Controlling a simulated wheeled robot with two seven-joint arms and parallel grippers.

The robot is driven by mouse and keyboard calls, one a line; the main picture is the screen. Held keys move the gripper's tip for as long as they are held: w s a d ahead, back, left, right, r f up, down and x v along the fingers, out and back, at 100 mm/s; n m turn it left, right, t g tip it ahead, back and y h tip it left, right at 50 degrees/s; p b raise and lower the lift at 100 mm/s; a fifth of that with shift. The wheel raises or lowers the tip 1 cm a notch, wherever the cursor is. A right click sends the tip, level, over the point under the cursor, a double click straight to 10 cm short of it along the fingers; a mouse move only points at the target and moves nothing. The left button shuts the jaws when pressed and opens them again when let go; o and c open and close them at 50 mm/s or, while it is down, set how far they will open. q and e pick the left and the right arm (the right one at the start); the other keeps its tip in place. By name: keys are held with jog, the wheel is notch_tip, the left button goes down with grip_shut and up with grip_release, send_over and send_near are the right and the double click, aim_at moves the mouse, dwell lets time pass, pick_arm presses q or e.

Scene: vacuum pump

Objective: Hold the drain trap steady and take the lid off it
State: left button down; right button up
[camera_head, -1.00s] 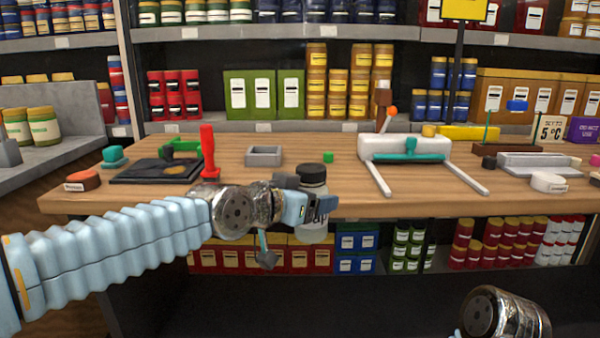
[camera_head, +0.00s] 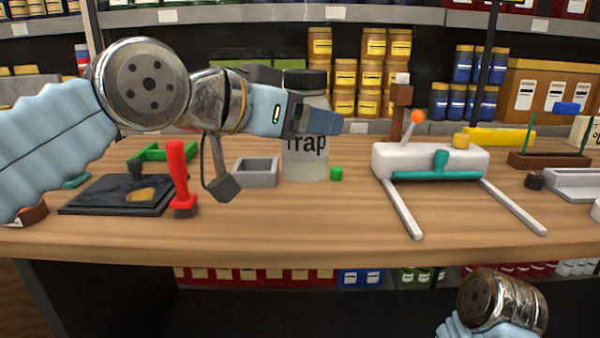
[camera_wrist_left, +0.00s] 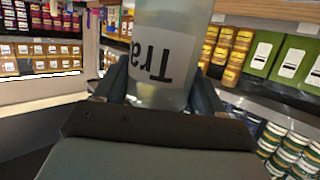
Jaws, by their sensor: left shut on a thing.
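The drain trap (camera_head: 308,166) is a clear jar with a white label reading "Trap" and a black lid (camera_head: 305,79) on top. It is upright in the head view, over the middle of the bench. My left gripper (camera_head: 318,122) is shut around the jar's body below the lid. The left wrist view shows the jar (camera_wrist_left: 165,50) between the two fingers, its label upside down in that picture. The lid is outside the wrist view. My right arm shows only as a wrist part (camera_head: 500,300) at the lower right; its fingers are out of view.
A white device with two rails (camera_head: 430,160) stands right. The front bench strip is clear.

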pick_arm(q)
jog(key=shift+w+a+f+b, duration=0.15)
jog(key=shift+w+f+b, duration=0.2)
jog(key=shift+w+f, duration=2.35)
jog(key=shift+w+a+f+b, duration=0.1)
jog(key=shift+w+f+b, duration=0.25)
jog(key=shift+w+f, duration=2.35)
jog(key=shift+s+f, duration=0.35)
jog(key=shift+f, duration=0.1)
jog(key=shift+c, duration=0.5)
grip_release()
